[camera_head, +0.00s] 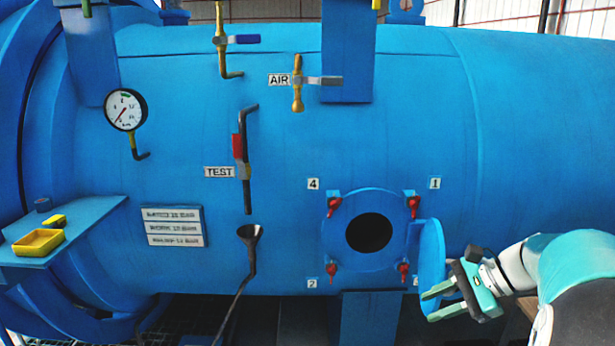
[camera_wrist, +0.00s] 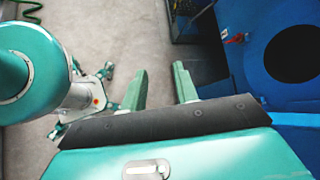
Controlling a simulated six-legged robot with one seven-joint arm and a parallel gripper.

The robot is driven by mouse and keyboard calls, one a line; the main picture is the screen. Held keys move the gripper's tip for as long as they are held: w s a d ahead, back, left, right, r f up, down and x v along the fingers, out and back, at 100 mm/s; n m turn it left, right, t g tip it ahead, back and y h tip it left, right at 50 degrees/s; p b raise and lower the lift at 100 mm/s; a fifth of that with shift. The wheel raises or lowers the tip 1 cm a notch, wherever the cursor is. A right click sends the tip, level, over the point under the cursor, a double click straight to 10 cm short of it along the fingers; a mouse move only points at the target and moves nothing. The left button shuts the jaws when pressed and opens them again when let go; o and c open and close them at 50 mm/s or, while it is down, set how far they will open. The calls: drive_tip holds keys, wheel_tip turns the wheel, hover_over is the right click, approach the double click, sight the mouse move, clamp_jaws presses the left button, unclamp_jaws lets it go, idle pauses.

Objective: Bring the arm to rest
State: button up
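My arm reaches in from the right of the head view. My gripper (camera_head: 428,305) is beside the lower part of the round blue hatch door (camera_head: 431,262), which stands swung open to the right of the hatch opening (camera_head: 369,232). I cannot tell whether the gripper touches the door. In the wrist view my gripper (camera_wrist: 159,70) has its two green fingers apart, with only grey floor showing between them. The dark hatch opening (camera_wrist: 295,53) shows at the right of the wrist view.
The blue autoclave (camera_head: 290,140) fills most of the head view. Red clamps (camera_head: 334,205) surround the hatch. A funnel (camera_head: 250,236), a gauge (camera_head: 125,110) and brass valves are on its left side. A shelf (camera_head: 85,225) at left holds a yellow tray (camera_head: 38,243). Open floor (camera_wrist: 100,35) shows below.

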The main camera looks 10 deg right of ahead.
drive_tip(key=s+a+n+h, duration=0.4)
drive_tip(key=s+a+n, duration=0.1)
drive_tip(key=a+n, duration=0.4)
drive_tip(key=s+a+n+h, duration=0.4)
drive_tip(key=a+n, duration=0.5)
drive_tip(key=a, duration=0.4)
drive_tip(key=shift+s+n, duration=0.4)
drive_tip(key=shift+s, duration=0.5)
